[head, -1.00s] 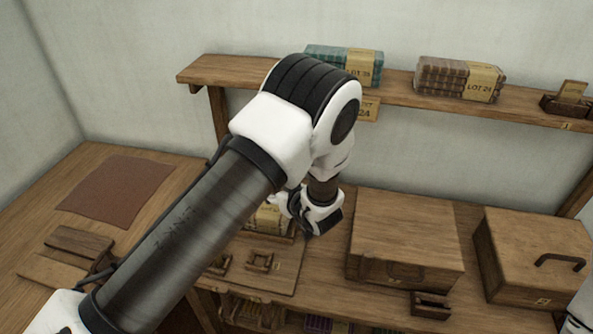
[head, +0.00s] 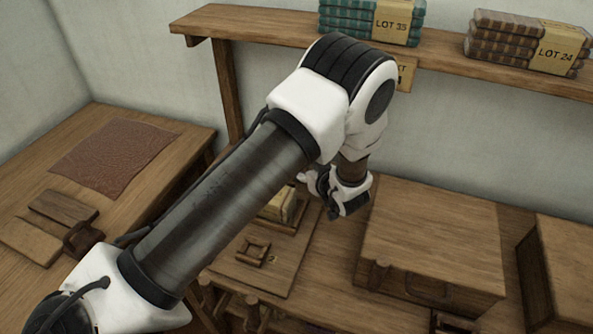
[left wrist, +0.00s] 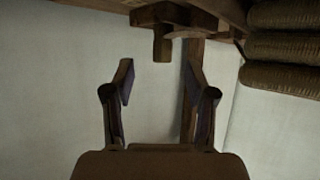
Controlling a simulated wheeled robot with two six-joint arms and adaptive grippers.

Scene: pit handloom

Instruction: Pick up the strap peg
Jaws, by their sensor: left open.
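My left gripper (head: 336,208) hangs over the bench beside the left end of a closed wooden box (head: 435,225). In the left wrist view its two fingers (left wrist: 160,85) stand apart with nothing between them. Beyond them, a short wooden block or peg (left wrist: 162,46) points down from a beam near the top. A small rounded wooden peg-like piece (head: 378,276) shows at the box's front left corner. I cannot tell whether either is the strap peg. My left arm hides part of the bench. My right gripper is not in view.
A board (head: 283,270) with a small wooden frame (head: 253,250) lies left of the box. Another box (head: 570,265) stands at right. A wall shelf (head: 280,27) holds teal (head: 345,22) and brown (head: 505,40) cloth stacks. A reddish-brown mat (head: 115,157) lies at left.

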